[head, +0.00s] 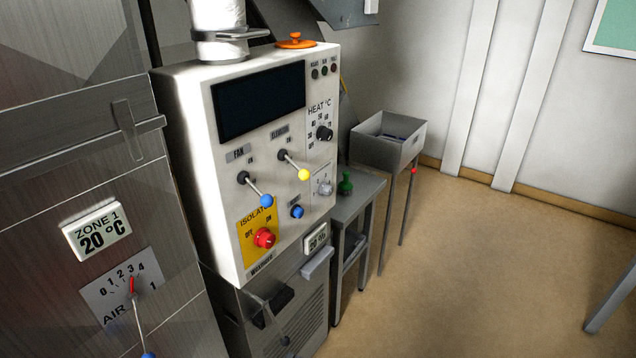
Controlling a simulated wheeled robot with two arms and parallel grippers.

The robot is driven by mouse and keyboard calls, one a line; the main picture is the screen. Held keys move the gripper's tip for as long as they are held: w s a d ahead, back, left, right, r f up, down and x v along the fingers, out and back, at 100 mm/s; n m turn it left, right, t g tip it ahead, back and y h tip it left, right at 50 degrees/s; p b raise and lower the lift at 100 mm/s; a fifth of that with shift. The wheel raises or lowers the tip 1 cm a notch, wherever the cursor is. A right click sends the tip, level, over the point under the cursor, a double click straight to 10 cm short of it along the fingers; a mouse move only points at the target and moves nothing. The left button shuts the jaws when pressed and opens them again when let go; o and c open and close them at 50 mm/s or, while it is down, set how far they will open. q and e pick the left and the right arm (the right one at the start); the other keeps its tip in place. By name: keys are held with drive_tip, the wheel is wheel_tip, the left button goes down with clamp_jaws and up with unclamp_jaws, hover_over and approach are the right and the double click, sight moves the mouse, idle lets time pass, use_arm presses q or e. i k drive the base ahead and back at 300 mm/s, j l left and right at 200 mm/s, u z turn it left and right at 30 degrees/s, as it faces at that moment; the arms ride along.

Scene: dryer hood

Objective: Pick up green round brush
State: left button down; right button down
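A small green object with a rounded body and a narrower top (345,184) stands on the grey side table (362,195), just right of the white control panel. It is the only loose green thing in view and looks like the green round brush, but bristles are too small to make out. Neither of my grippers is in view.
The white control panel (225,130) has levers and knobs that stick out. A grey metal cabinet (60,160) fills the left. A grey bin on legs (390,150) stands beyond the side table. The brown floor (470,270) on the right is mostly clear.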

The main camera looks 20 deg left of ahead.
sight(344, 187)
drive_tip(key=i+u, duration=0.1)
drive_tip(key=u, duration=0.35)
drive_tip(key=i+l+u, duration=0.1)
drive_tip(key=u, duration=0.35)
drive_tip(key=i+l+u, duration=0.1)
drive_tip(key=u, duration=0.35)
drive_tip(key=l+u, duration=0.25)
drive_tip(key=u, duration=0.2)
drive_tip(key=l+u, duration=0.3)
drive_tip(key=l, duration=0.5)
drive_tip(key=l+u, duration=0.3)
drive_tip(key=l, duration=1)
drive_tip(key=i+l, duration=0.2)
drive_tip(key=l, duration=0.15)
drive_tip(key=i+l, duration=0.45)
drive_tip(key=l, duration=0.3)
